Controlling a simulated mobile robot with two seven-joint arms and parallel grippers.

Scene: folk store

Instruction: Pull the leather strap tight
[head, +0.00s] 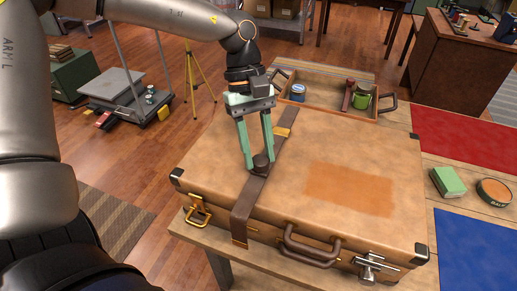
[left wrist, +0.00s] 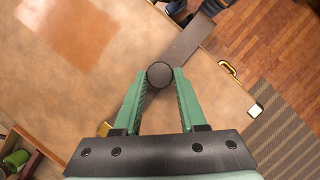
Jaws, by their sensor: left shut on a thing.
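A dark brown leather strap (head: 250,200) runs over the lid of a tan suitcase (head: 215,155) and hangs down its front face. It also shows in the left wrist view (left wrist: 184,45). My left gripper (head: 259,160) points down over the strap. Its green fingers are shut on a dark round knob (left wrist: 160,74), which sits over the strap; I cannot tell how the two are joined. My right gripper is not in view.
The suitcase lies on a wooden table, with a brown handle (head: 311,248), a brass latch (head: 198,210) and a silver latch (head: 370,267) at its front. An open wooden tray (head: 335,108) stands behind. A green box (head: 448,181) and round tin (head: 494,192) are at right.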

